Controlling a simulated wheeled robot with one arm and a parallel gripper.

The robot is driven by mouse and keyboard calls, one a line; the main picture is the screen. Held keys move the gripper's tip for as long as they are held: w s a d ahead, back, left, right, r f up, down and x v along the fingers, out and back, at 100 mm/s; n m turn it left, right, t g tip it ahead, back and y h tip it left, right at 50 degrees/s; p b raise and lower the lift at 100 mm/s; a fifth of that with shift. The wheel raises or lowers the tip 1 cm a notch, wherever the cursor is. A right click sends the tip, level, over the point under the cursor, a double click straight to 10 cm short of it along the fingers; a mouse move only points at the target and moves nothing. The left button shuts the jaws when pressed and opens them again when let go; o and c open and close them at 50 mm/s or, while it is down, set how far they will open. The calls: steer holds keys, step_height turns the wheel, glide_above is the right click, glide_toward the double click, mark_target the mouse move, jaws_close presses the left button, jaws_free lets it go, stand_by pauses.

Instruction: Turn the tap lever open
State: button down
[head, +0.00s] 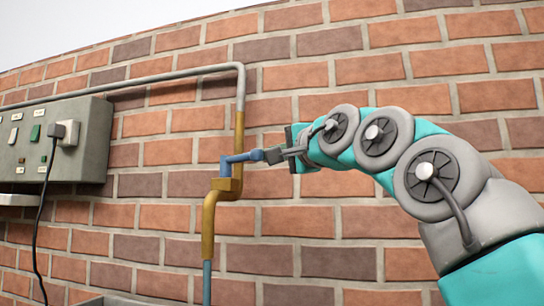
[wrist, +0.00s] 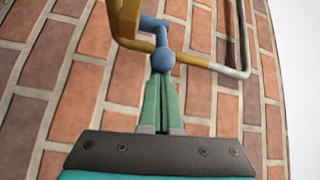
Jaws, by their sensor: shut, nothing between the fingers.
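The brass tap (head: 223,186) is part of a pipe on the brick wall, left of my arm in the head view. Its blue lever (head: 240,157) rises from the tap body and bends to point right, towards my gripper. In the wrist view the lever (wrist: 162,40) ends in a round blue knob, with the brass pipe (wrist: 124,20) at the upper left. My gripper (head: 271,156) is at the lever's free end. Its green fingers (wrist: 162,82) are together and empty, with their tips right at the knob; I cannot tell whether they touch it.
A grey pipe (head: 170,76) runs along the wall and bends down into the brass pipe. A grey electrical box (head: 92,140) with a plug and black cable (head: 43,215) hangs at the left. Part of a grey basin edge (head: 105,300) shows at the bottom. The wall right of the tap is bare.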

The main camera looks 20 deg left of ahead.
steer(key=shift+s+a+m+t+h+b, duration=0.2)
steer(key=shift+s+m+t+h, duration=0.2)
steer(key=shift+s+t+h, duration=0.15)
steer(key=shift+s+a+m+t+h+b, duration=0.15)
steer(key=shift+s+a+m+t+h, duration=0.05)
steer(key=shift+s+m+t+h, duration=0.3)
stand_by(0.4)
steer(key=shift+s+a+t, duration=0.15)
steer(key=shift+t, duration=0.1)
steer(key=s+a+m+t+h, duration=0.2)
steer(key=s+a+h, duration=0.1)
steer(key=s+a, duration=0.1)
steer(key=shift+s+m, duration=0.25)
steer(key=shift+m, duration=0.05)
stand_by(0.4)
stand_by(0.4)
steer(key=shift+p, duration=0.3)
